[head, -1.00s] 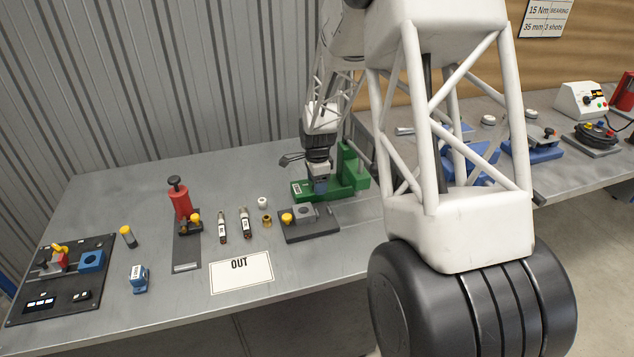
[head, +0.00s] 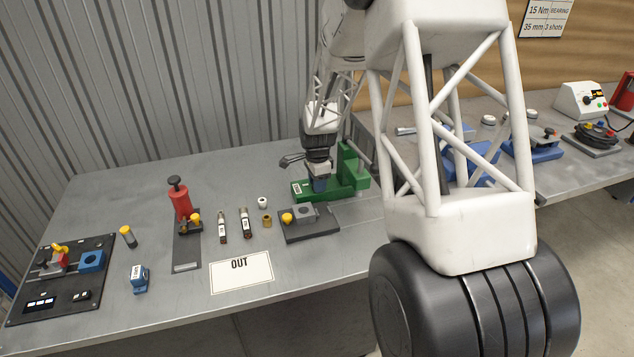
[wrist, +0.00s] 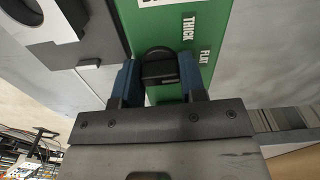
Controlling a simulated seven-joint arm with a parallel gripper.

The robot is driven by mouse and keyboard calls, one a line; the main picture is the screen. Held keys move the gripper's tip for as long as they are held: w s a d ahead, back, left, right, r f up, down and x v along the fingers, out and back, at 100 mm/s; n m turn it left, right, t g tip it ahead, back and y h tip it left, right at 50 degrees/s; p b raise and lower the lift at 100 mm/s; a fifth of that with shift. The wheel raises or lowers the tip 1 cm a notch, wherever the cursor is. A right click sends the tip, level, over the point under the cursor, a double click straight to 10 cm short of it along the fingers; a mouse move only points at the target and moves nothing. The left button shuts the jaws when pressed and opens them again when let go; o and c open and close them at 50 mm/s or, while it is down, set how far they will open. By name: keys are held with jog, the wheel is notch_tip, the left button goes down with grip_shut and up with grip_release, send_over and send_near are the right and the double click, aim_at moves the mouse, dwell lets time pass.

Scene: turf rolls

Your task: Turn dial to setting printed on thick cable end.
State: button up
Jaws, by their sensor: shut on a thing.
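A green fixture (head: 345,190) stands at the back right of the near table. In the wrist view its green face (wrist: 172,24) bears a white label reading THICK (wrist: 188,27) and a second label starting with FL (wrist: 204,52). My gripper (wrist: 158,75) has its blue fingers closed on either side of a black dial (wrist: 158,62) on this face. The head view shows my gripper (head: 319,184) low over the fixture. Two dark cable ends with white tags, a thinner one (head: 222,228) and a thicker one (head: 244,222), stand on the table; their print is too small to read.
A grey block on a dark plate (head: 322,228) lies just in front of the fixture. A red press (head: 180,200), an OUT card (head: 241,272) and a black panel (head: 95,290) are further left. Bare table lies behind the red press.

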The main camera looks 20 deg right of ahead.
jog(key=n, duration=1)
jog(key=shift+r, duration=0.1)
dwell(0.4)
jog(key=o, duration=0.9)
jog(key=shift+r, duration=3.85)
